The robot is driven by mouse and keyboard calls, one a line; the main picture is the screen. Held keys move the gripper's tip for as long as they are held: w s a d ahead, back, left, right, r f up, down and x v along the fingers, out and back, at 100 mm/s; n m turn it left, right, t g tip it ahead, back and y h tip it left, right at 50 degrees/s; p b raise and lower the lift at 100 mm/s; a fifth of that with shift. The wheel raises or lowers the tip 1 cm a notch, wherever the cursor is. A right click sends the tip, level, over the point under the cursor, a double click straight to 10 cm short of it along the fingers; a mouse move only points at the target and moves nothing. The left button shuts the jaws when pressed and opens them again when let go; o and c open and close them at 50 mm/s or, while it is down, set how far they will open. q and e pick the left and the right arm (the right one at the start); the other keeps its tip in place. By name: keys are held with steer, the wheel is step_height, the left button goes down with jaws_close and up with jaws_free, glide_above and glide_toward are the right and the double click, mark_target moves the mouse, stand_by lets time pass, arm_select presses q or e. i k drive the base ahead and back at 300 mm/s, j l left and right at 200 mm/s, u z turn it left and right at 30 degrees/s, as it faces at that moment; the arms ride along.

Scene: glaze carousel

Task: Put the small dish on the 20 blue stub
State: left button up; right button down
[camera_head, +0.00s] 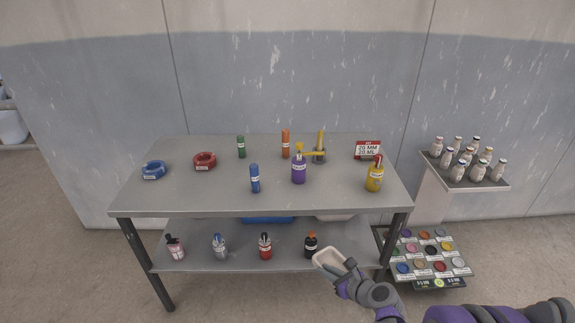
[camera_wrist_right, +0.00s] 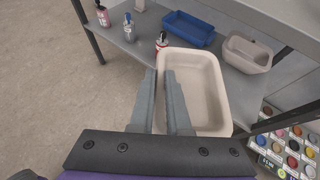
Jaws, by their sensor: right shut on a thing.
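My right gripper (camera_head: 347,274) is shut on the wall of a cream rectangular dish (camera_head: 329,258), held in front of the lower shelf. In the right wrist view the fingers (camera_wrist_right: 168,80) lie over the left wall of this dish (camera_wrist_right: 208,62), which looks empty. The blue stub (camera_head: 254,179) stands upright near the middle of the table top, with a white label too small to read. Nothing sits on it. My left gripper is not in view.
The shelf (camera_head: 190,252) holds bottles, a blue tray (camera_wrist_right: 187,28) and a grey-beige tray (camera_wrist_right: 247,52).

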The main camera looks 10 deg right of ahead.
mark_target(253, 165)
steer(key=i+j+z, duration=0.1)
steer(key=z, duration=0.25)
steer(key=j+z, duration=0.35)
steer(key=i+j+z, duration=0.15)
steer(key=z, duration=0.15)
steer(key=j+z, duration=0.35)
steer(key=j, duration=0.55)
steer(key=i, duration=0.05)
